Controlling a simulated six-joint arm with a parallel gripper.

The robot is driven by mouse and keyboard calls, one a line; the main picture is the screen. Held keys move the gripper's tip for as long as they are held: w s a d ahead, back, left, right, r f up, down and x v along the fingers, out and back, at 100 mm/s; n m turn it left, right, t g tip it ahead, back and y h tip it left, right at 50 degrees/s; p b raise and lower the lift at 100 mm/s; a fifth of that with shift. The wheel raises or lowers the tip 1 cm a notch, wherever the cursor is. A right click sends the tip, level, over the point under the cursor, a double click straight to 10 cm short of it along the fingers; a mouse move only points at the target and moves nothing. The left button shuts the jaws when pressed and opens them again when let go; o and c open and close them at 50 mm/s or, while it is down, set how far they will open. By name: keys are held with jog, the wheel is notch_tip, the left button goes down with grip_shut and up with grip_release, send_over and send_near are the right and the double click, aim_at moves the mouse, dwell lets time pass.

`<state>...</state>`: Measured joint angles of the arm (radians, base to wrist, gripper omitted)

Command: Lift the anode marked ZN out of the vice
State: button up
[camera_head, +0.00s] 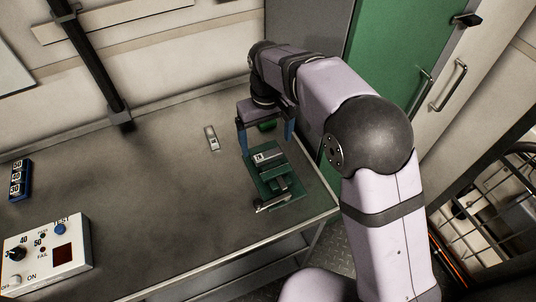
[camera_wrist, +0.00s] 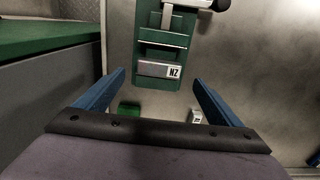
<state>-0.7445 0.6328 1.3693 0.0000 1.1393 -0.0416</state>
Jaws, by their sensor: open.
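The anode marked ZN (camera_wrist: 158,69) is a light grey block with a dark-lettered white label. It sits in the green vice (camera_wrist: 150,83), its label upside down in the wrist view. In the head view the anode (camera_head: 268,157) lies at the top of the vice (camera_head: 290,200), near the table's right end. My gripper (camera_wrist: 159,77) is open and empty, its two blue fingers spread wide to either side of the anode's line. In the head view my gripper (camera_head: 267,144) hangs just behind the anode. The exact height gap cannot be told.
A second pale block (camera_head: 212,138) lies on the table left of my gripper. A small green block (camera_wrist: 129,111) lies behind the vice. A control box (camera_head: 45,255) and a blue-framed number rack (camera_head: 20,180) stand at the left. The table's middle is clear.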

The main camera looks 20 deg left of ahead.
aim_at(268, 153)
jog(key=shift+d+f+p, duration=0.15)
jog(key=shift+f+p, duration=0.45)
jog(key=shift+f, duration=0.7)
jog(key=shift+d+f+p, duration=0.1)
jog(key=shift+f+p, duration=0.45)
jog(key=shift+f, duration=0.7)
jog(key=c, duration=1.4)
jog(key=shift+c, duration=0.2)
jog(key=shift+r, duration=0.1)
